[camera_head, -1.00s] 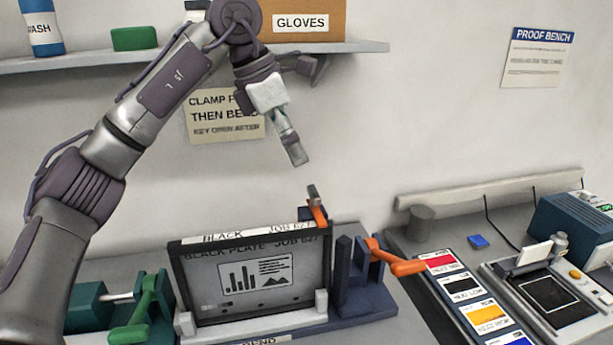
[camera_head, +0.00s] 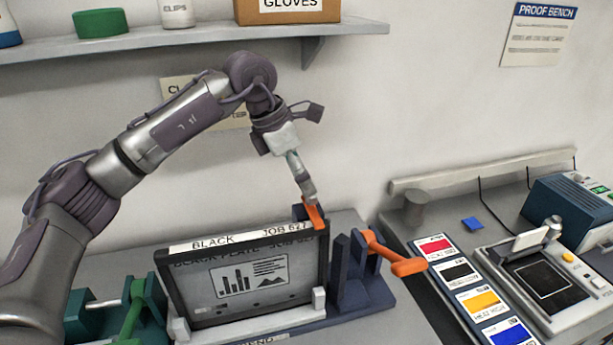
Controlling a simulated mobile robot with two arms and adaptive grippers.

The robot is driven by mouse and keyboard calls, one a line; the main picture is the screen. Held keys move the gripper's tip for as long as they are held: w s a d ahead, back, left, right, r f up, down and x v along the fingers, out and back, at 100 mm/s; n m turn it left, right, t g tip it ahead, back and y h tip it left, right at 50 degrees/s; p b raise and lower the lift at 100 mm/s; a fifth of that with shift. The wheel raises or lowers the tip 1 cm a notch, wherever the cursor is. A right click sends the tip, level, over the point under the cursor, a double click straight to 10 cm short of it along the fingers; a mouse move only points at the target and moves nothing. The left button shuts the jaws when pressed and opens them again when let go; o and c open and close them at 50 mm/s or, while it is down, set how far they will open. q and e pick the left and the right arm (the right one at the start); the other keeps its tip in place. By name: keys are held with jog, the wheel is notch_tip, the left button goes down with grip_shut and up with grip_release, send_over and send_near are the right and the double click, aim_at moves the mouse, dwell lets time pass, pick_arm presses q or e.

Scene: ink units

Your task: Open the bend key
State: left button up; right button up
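My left arm reaches in from the left, and its gripper (camera_head: 307,190) points down at the small orange lever (camera_head: 315,214) behind the top right corner of the framed black plate (camera_head: 250,280). The fingertips overlap or touch the lever's upper end. I cannot tell whether they are closed on it. A second orange handle (camera_head: 400,262) sits on a dark blue bracket (camera_head: 355,285) to the right of the plate. Neither lever has a readable label, so I cannot tell which is the bend key. My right gripper is not in view.
A green clamp device (camera_head: 140,310) stands left of the plate. A shelf (camera_head: 200,42) with a green tin and a gloves box runs above the arm. Colour cards (camera_head: 480,300) and a proof machine (camera_head: 545,285) are at right. A wall sign (camera_head: 180,88) is partly hidden by my arm.

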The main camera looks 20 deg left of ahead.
aim_at(312, 204)
pick_arm(q)
jog(key=shift+x, duration=0.95)
jog(key=shift+d+f+p, duration=0.25)
jog(key=shift+f+p, duration=0.05)
jog(key=shift+f, duration=0.05)
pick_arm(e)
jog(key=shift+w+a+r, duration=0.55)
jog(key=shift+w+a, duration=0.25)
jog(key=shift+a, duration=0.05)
pick_arm(q)
jog(key=shift+c, duration=0.3)
jog(key=c, duration=1.6)
grip_shut()
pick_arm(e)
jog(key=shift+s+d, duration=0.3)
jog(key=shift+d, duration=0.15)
